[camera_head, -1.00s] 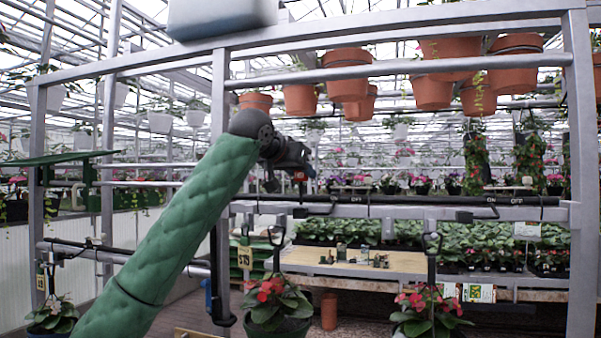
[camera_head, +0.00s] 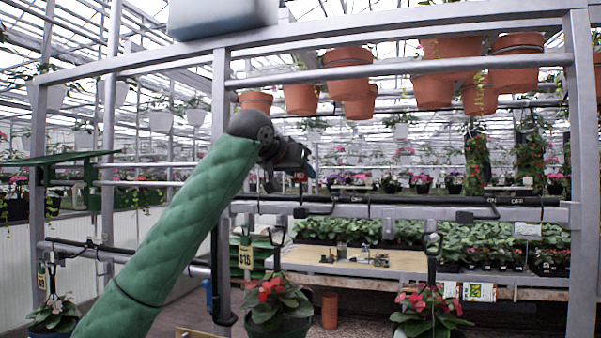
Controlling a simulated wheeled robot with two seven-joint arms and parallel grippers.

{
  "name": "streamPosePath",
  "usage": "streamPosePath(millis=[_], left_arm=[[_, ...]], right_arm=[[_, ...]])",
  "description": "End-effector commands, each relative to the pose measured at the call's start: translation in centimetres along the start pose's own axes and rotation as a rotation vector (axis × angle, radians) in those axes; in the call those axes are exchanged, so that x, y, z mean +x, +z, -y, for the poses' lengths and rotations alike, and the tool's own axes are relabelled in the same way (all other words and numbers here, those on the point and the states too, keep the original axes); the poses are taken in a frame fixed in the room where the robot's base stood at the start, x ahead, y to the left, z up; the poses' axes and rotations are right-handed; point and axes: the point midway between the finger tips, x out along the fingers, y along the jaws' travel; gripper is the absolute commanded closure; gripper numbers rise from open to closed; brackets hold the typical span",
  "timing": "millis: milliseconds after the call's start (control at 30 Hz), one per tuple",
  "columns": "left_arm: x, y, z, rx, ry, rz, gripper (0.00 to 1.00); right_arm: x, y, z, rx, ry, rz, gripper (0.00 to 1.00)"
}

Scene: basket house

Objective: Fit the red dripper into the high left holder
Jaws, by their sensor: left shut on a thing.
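My left gripper (camera_head: 303,164) is at the end of the green-sleeved arm, in front of the metal frame. It is shut on a small red piece, the red dripper (camera_head: 299,177), which shows just below the fingers and is mostly hidden by them. The gripper is above the upper dark pipe (camera_head: 400,199) of the frame. Small grey fittings hang on the rail under that pipe, one below the gripper (camera_head: 300,212) and one farther right (camera_head: 464,216). I cannot tell which is the high left holder. My right gripper is not in view.
Terracotta pots (camera_head: 348,87) hang along the top bar. Potted red flowers hang below, one at the middle (camera_head: 275,303) and one at the right (camera_head: 425,310). A wooden bench (camera_head: 345,268) with small items stands behind. A grey upright (camera_head: 220,130) is behind my arm.

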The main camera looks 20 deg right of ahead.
Motion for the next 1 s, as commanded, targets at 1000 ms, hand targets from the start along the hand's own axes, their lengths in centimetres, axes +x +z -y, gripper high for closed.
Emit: streamPosePath(millis=[1000], left_arm=[[1.1, 2.5, 0.0, 0.000, 0.000, 0.000, 0.83]], right_arm=[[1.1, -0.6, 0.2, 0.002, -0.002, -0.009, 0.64]])
